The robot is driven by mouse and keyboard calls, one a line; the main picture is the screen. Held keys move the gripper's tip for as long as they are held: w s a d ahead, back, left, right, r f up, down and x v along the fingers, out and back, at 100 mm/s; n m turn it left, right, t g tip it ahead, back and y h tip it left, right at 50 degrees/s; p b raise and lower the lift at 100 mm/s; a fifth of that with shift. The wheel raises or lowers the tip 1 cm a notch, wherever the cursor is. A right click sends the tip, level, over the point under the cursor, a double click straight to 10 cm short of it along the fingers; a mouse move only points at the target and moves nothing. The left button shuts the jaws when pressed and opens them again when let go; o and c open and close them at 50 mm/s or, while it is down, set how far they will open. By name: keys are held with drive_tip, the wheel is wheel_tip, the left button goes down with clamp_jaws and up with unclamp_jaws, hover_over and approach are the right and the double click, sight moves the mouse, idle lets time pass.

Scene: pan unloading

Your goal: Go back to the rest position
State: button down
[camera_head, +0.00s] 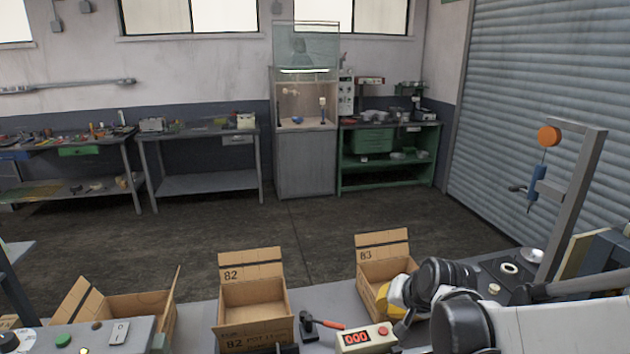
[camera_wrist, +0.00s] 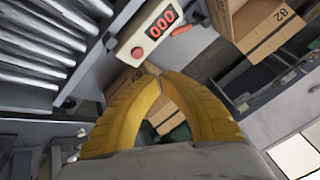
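My gripper (camera_head: 396,296) shows in the head view as a yellow part at the end of my dark and white arm, which reaches in from the lower right. It is in front of the right side of the cardboard box marked 83 (camera_head: 372,272) and hides part of it. In the wrist view the two curved yellow fingers of my gripper (camera_wrist: 159,76) meet at their tips. Nothing shows held between them. The fingertips are hidden in the head view.
A box marked 82 (camera_head: 254,302) and another open box (camera_head: 140,312) stand to the left. A grey post (camera_head: 575,195) stands at right. The floor behind is clear.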

drive_tip(key=s+f+n+h+b, duration=0.1)
drive_tip(key=s+f+n+b, duration=0.2)
drive_tip(key=s+b, duration=0.6)
drive_tip(key=s+n, duration=0.1)
drive_tip(key=s, duration=1.1)
drive_tip(key=shift+d+h, duration=0.4)
